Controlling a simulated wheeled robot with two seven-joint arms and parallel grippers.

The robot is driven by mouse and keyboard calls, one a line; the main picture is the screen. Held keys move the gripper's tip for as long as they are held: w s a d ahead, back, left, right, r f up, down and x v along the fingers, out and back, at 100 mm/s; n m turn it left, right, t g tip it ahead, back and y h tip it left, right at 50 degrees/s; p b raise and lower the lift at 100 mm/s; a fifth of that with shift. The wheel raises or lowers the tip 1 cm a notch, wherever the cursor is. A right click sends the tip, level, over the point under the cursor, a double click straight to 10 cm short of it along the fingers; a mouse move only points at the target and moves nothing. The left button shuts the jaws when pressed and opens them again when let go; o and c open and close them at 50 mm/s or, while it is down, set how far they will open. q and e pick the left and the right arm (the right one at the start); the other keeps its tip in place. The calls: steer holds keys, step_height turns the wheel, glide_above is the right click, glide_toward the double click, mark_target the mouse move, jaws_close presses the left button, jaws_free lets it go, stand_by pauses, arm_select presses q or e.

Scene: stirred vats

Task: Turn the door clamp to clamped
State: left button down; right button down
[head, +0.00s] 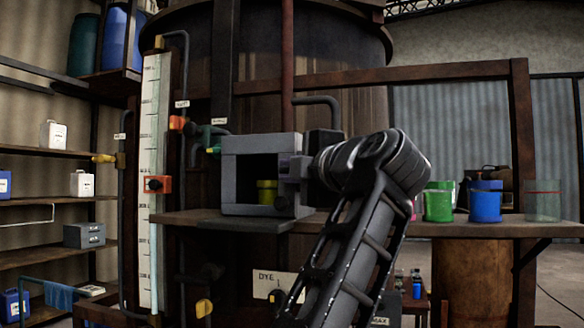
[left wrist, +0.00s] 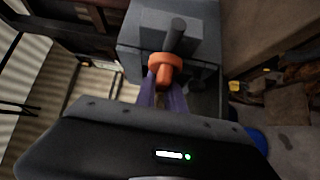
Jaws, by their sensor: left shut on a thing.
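A grey box (head: 233,180) stands on the shelf in the head view, its front open with a yellow-green container (head: 267,191) inside. My left gripper (head: 291,168) is at the right side of the box's front. In the left wrist view, its purple fingers (left wrist: 163,84) are shut on an orange knob with a dark rod, which I take for the door clamp (left wrist: 164,63). Behind the knob is a grey block on the box. In the head view the clamp is mostly hidden by my gripper, and its setting cannot be read. My right gripper is not in view.
Green (head: 438,204) and blue (head: 485,203) containers and a clear cup (head: 542,203) stand on the shelf (head: 470,229) to the right. A pale gauge (head: 152,180) and pipes with coloured valves are to the left. A large vat (head: 270,60) rises behind.

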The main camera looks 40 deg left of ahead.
arm_select(q)
steer(key=shift+d+f, duration=0.1)
steer(key=shift+f, duration=0.15)
stand_by(0.4)
steer(key=c, duration=1.4)
jaws_free()
steer(key=shift+r, duration=0.15)
steer(key=shift+c, duration=0.2)
